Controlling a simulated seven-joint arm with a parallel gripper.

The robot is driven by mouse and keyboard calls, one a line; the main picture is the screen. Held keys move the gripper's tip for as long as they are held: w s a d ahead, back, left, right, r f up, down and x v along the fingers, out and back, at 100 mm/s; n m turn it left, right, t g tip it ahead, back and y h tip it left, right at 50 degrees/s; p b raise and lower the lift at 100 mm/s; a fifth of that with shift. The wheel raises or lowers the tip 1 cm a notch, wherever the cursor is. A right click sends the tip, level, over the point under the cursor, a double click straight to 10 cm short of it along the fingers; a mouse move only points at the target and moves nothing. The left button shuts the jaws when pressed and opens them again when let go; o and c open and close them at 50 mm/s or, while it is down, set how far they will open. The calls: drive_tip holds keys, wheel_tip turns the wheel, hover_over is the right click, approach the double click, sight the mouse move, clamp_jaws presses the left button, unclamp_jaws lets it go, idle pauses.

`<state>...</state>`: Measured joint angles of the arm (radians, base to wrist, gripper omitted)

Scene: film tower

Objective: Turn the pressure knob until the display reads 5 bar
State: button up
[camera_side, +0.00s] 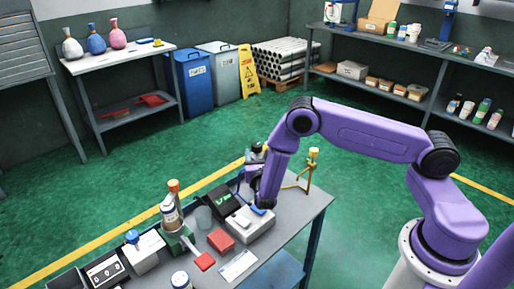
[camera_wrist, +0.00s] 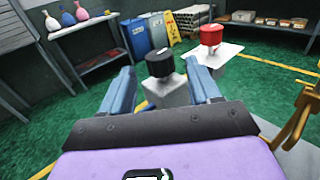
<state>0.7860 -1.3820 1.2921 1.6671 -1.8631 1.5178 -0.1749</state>
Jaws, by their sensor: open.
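My gripper (camera_side: 262,207) points down over the workbench beside a light grey box (camera_side: 247,226). In the wrist view my gripper (camera_wrist: 161,76) has its two blue fingers apart. A black knob (camera_wrist: 160,65) with a white mark stands on a pale post between the fingers, at or just beyond their tips; I cannot tell whether they touch it. A red knob (camera_wrist: 211,34) sits on a white plate to the right. In the side view a black unit with green marks (camera_side: 219,200), possibly the display, stands left of my gripper; its reading is too small to make out.
A brass stand (camera_side: 308,170) rises at the back right, close to my arm.

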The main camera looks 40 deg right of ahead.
sight(257, 150)
drive_tip(key=shift+x, duration=2.3)
drive_tip(key=c, duration=0.9)
